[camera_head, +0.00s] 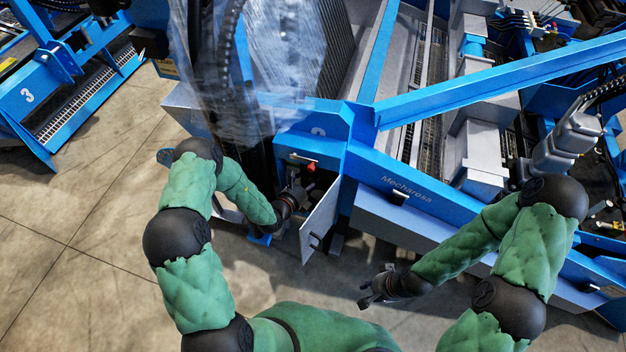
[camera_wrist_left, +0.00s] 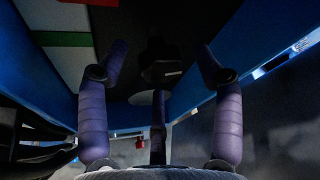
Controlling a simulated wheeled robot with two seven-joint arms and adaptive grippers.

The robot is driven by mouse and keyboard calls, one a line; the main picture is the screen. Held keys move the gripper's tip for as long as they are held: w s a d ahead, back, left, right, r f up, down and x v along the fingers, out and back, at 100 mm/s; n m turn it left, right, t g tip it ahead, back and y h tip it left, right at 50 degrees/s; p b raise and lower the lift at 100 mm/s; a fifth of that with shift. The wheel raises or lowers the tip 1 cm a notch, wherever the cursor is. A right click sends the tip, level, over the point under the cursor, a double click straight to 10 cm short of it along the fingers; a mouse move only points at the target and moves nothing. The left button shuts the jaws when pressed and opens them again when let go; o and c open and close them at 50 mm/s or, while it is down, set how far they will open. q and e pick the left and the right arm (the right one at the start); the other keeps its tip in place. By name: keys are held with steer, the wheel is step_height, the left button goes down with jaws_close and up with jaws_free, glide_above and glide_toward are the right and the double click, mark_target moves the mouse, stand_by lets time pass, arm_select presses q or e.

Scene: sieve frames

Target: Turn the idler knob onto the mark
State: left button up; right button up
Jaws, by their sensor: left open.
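My left gripper (camera_head: 293,196) reaches into an open bay low on the blue machine, beside a grey door panel (camera_head: 320,222). In the left wrist view its purple-sleeved fingers (camera_wrist_left: 158,85) are spread open with nothing between them. Ahead of them is a dark block-like part (camera_wrist_left: 160,68) with a short pale line, perhaps the idler knob; it is too dark to be sure. A pale round piece (camera_wrist_left: 142,98) shows below it, partly hidden by a finger. I cannot make out the mark for certain. My right gripper (camera_head: 370,288) is open and empty, right of the door.
Blue beams (camera_head: 490,82) cross above. A blurred translucent sheet (camera_head: 235,75) hangs at upper left. Concrete floor (camera_head: 90,240) is clear at left.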

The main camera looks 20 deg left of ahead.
arm_select(q)
steer(key=shift+x, duration=1.15)
steer(key=c, duration=1.1)
steer(key=n+t+h, duration=0.1)
steer(key=n+h, duration=0.1)
steer(key=n, duration=0.1)
steer(key=shift+n+b, duration=0.3)
steer(key=n+t+h+b, duration=0.1)
steer(key=n, duration=0.3)
steer(key=n+t+b, duration=0.1)
steer(key=n, duration=0.2)
steer(key=n+t, duration=0.2)
steer(key=n, duration=0.1)
steer(key=shift+b, duration=0.35)
steer(key=n+t, duration=0.1)
steer(key=n, duration=0.2)
steer(key=n+t+y+b, duration=0.1)
steer(key=n, duration=0.2)
steer(key=shift+n+y, duration=0.3)
steer(key=shift+w+a, duration=0.1)
